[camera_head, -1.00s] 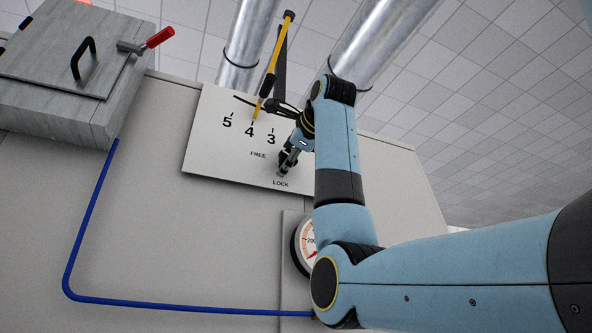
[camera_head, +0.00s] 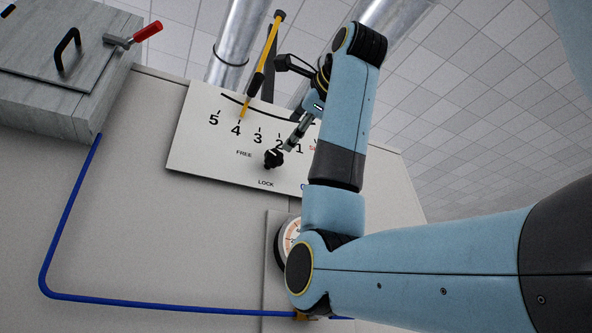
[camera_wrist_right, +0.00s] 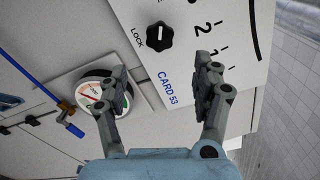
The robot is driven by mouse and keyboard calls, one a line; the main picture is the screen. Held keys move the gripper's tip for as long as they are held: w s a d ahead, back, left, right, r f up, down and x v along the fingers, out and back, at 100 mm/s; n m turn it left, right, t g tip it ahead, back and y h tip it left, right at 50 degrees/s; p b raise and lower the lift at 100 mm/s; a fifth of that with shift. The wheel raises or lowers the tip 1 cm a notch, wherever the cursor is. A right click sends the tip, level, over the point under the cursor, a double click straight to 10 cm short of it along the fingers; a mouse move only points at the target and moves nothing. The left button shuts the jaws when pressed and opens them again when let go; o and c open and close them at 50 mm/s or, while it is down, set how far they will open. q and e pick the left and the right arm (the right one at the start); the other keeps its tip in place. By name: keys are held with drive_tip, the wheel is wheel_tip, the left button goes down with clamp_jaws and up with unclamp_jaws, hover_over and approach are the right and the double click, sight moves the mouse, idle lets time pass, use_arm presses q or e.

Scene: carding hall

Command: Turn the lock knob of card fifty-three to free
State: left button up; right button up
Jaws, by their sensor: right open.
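The lock knob (camera_head: 274,158) is a small black knob on the pale scale panel (camera_head: 190,155), between the words FREE at its left and LOCK below it. In the right wrist view the knob (camera_wrist_right: 159,35) shows a white mark that appears to point to the top edge, away from LOCK at its left; CARD 53 is printed on this panel. My right gripper (camera_head: 292,143) is up and right of the knob in the head view. In the wrist view its two fingers (camera_wrist_right: 160,68) are spread and empty, with the knob beyond them. My left gripper is not in view.
A yellow-and-black lever (camera_head: 265,70) stands over the numbered scale near 4. A dial gauge (camera_head: 290,240) is partly hidden behind my right arm. A grey box with a red-handled latch (camera_head: 148,32) is at upper left. A blue pipe (camera_head: 60,230) runs along the wall.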

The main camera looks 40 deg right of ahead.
sight(276, 155)
drive_tip(key=w+d+n+p, duration=0.1)
drive_tip(key=w+n+p, duration=0.2)
drive_tip(key=n, duration=0.4)
drive_tip(key=w+n+p, duration=0.4)
drive_tip(key=n+p, duration=0.2)
drive_tip(key=n, duration=0.2)
drive_tip(key=w+d+n+p, duration=0.1)
drive_tip(key=w+n+p, duration=0.3)
drive_tip(key=n, duration=0.4)
drive_tip(key=shift+d, duration=0.3)
drive_tip(key=shift+w+d+p, duration=0.1)
drive_tip(key=shift+w+p, duration=0.2)
drive_tip(key=shift+w, duration=0.2)
drive_tip(key=shift+c, duration=0.3)
